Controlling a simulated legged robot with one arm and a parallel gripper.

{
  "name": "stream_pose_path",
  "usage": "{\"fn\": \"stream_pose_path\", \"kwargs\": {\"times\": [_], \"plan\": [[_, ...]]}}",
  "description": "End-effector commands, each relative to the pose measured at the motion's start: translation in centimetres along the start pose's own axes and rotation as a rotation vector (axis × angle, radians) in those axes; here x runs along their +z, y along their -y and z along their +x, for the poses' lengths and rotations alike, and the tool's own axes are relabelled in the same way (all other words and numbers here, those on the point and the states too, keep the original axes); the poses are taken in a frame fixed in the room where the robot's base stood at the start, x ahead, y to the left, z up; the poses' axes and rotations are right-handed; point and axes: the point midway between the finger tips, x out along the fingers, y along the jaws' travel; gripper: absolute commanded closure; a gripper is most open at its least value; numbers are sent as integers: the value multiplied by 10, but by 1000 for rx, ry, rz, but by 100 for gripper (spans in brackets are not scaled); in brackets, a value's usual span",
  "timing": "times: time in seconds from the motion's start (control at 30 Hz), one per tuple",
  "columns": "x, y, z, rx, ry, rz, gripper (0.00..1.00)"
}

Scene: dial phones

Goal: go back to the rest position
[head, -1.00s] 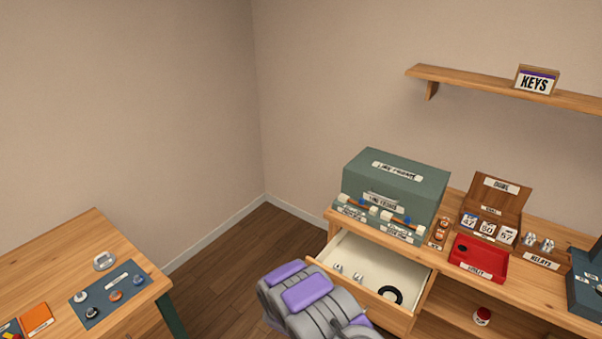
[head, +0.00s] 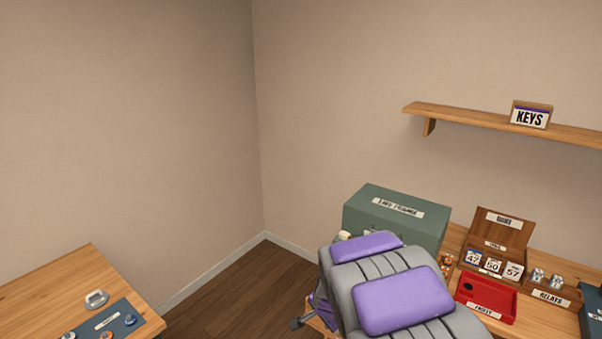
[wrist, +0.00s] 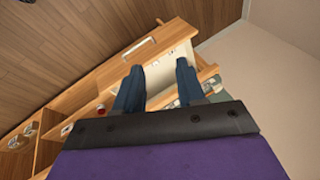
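In the wrist view my gripper (wrist: 157,72) has its two dark blue fingers spread apart. Nothing shows held between them. Behind the fingers lies the wooden desk unit with its pale-lined drawer (wrist: 168,66), seen at a tilt. In the head view my grey and purple arm rises in front of the desk. It hides the drawer almost fully and covers part of the green case (head: 398,218). My fingers cannot be made out in the head view.
On the desk, right of my arm, are a red tray (head: 486,298), a wooden box with number cards (head: 495,265) and a relay holder (head: 548,294). A shelf (head: 465,117) bears a KEYS box (head: 531,116). A table (head: 75,285) stands left, with open floor between.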

Motion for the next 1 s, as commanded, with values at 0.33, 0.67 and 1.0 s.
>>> {"fn": "stream_pose_path", "kwargs": {"times": [0.33, 0.67, 1.0], "plan": [[41, -75, -110, 104, 190, -312, 61], [90, -174, -203, 211, 371, -613, 61], [128, -260, -263, 307, 518, -826, 61]]}}
